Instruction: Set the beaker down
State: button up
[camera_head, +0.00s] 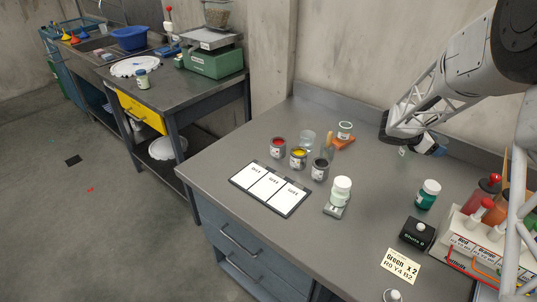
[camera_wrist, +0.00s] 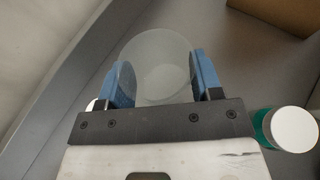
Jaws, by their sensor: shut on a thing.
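My gripper (camera_head: 430,147) is over the back right of the grey bench (camera_head: 262,208), near its rear upstand. In the wrist view my gripper (camera_wrist: 164,80) has its two blue fingers shut on a clear, round beaker (camera_wrist: 157,50). The beaker looks empty, with its open mouth towards the camera. In the head view it is mostly hidden by the gripper, with a faint clear edge (camera_head: 441,138) showing. I cannot tell whether its base touches the bench.
A teal jar with a white lid (camera_wrist: 293,129) stands right of my gripper; it also shows in the head view (camera_head: 428,195). A bottle rack (camera_head: 455,225) stands front right.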

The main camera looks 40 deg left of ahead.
jog(key=s+a+f+n+t+y, duration=0.1)
jog(key=s+a+n+y, duration=0.1)
jog(key=s+a, duration=1.2)
jog(key=s+a+f+n+t+y, duration=0.2)
jog(key=s+a+n+y, duration=0.1)
jog(key=s+a, duration=1)
jog(key=s+a+f+n+t+y, duration=0.1)
jog(key=s+a+n+y, duration=0.2)
jog(key=s+a, duration=1.1)
jog(key=shift+s+a+f, duration=0.15)
jog(key=shift+a, duration=0.25)
jog(key=shift+s+a+f, duration=0.1)
jog(key=shift+s+a, duration=0.05)
jog(key=shift+a, duration=0.25)
send_over(247, 155)
jog(key=shift+s+f, duration=0.1)
jog(key=shift+f, duration=0.65)
jog(key=shift+f, duration=1.75)
jog(key=shift+f, duration=0.15)
